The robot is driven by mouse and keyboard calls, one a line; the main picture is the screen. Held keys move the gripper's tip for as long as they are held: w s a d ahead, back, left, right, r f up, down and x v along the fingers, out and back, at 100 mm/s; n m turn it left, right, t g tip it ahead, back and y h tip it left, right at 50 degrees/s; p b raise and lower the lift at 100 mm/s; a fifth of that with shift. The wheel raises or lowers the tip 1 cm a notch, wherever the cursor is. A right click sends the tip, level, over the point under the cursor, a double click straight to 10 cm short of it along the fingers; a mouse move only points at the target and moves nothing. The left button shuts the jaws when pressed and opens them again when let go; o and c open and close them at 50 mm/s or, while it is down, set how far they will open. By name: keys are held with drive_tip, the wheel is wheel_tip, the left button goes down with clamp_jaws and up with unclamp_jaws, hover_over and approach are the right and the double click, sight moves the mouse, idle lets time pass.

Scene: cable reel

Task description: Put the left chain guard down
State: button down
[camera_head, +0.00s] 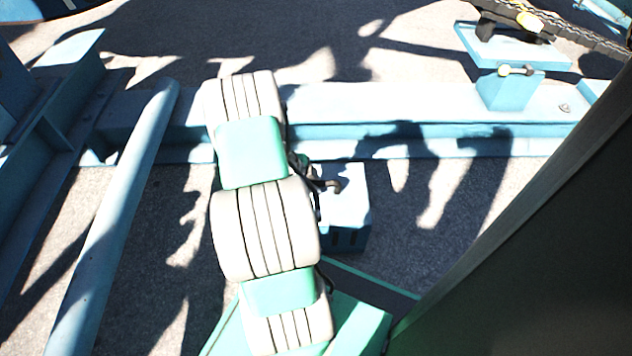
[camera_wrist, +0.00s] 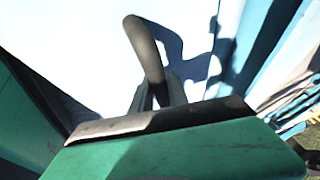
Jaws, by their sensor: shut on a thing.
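In the wrist view my gripper (camera_wrist: 158,94) shows as two grey fingers rising from a dark plate. They are shut around the lower end of a dark bent bar (camera_wrist: 148,42). The bar stands before a bright, pale surface and looks like a handle of the left chain guard; the guard's outline cannot be made out here. In the head view a light blue box (camera_head: 352,198) with a dark hooked bar (camera_head: 330,185) sits just right of my white and green arm, near the rail. My arm hides its left part. The fingers cannot be made out in the head view.
A long light blue beam (camera_head: 430,105) crosses behind the box. A blue stand (camera_head: 508,92) and a dark chain (camera_head: 572,36) are at the upper right. A sloping blue pipe (camera_head: 112,215) stands left of my arm. Grey floor right of the box is open.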

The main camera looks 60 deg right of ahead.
drive_tip(key=shift+d+r, duration=0.1)
drive_tip(key=c, duration=1.7)
unclamp_jaws()
drive_tip(key=o, duration=0.4)
